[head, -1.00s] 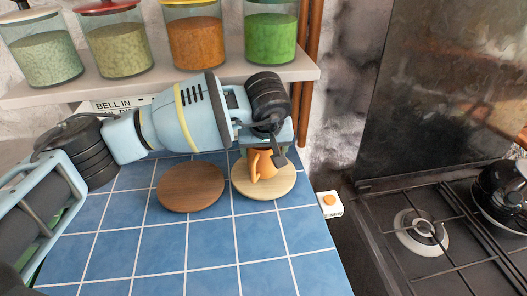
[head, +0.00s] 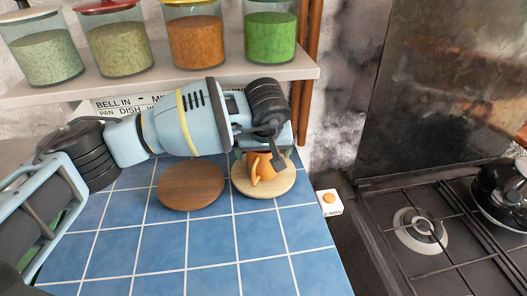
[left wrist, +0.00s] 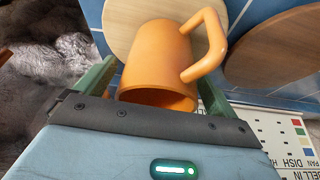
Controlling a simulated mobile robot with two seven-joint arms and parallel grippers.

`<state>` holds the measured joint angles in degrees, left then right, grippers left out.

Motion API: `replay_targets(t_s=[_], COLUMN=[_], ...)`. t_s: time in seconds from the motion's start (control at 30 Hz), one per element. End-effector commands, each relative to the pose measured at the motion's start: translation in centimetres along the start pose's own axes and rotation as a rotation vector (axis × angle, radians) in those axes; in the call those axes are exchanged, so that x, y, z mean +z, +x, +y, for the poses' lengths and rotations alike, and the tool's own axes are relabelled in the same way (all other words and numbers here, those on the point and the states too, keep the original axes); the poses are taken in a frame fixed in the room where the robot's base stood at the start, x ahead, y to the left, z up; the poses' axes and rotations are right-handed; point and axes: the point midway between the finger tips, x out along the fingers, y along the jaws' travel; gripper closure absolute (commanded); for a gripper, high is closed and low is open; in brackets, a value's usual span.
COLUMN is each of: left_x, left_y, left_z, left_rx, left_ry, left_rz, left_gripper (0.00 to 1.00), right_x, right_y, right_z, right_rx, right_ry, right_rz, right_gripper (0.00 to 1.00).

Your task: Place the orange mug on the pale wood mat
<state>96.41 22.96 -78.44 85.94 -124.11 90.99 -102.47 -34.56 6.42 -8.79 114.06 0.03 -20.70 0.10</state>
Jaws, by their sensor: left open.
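The orange mug (head: 262,168) stands on the pale wood mat (head: 283,185), a round board near the right edge of the blue tiles. Its handle faces the front left. My left gripper (head: 264,154) is over the mug, its wrist hiding part of the rim. In the left wrist view the mug (left wrist: 158,55) sits between the two green fingers of the gripper (left wrist: 155,85), which is open, one finger on each side. The pale wood mat (left wrist: 120,20) shows beyond the mug's base. My right gripper is not in view.
A dark wood round mat (head: 191,186) lies left of the pale one. A white box with an orange button (head: 329,202) is to the right, before the stove (head: 420,235). A shelf of jars (head: 197,42) hangs above. The front tiles are clear.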

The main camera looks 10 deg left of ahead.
Motion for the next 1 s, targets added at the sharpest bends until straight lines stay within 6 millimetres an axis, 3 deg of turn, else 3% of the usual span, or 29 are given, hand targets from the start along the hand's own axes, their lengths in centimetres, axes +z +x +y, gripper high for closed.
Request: replay_targets(t_s=[0.17, 0.6, 0.8, 1.0], left_x=[-0.2, -0.2, -0.1, -0.1], left_y=[-1.9, -10.1, -11.9, -12.3], left_z=[0.1, 0.1, 0.0, 0.0], left_rx=[0.003, 0.002, 0.001, 0.001], left_ry=[-0.001, 0.000, 0.000, 0.000], left_rz=[0.003, 0.002, 0.000, -0.001], left_gripper=[0.05, 0.05, 0.05, 0.05], right_x=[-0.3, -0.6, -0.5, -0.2], right_y=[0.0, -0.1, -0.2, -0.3], right_z=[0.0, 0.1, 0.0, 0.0], right_rx=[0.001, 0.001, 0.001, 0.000], right_ry=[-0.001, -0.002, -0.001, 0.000], right_rz=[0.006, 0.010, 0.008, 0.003], right_gripper=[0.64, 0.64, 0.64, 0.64])
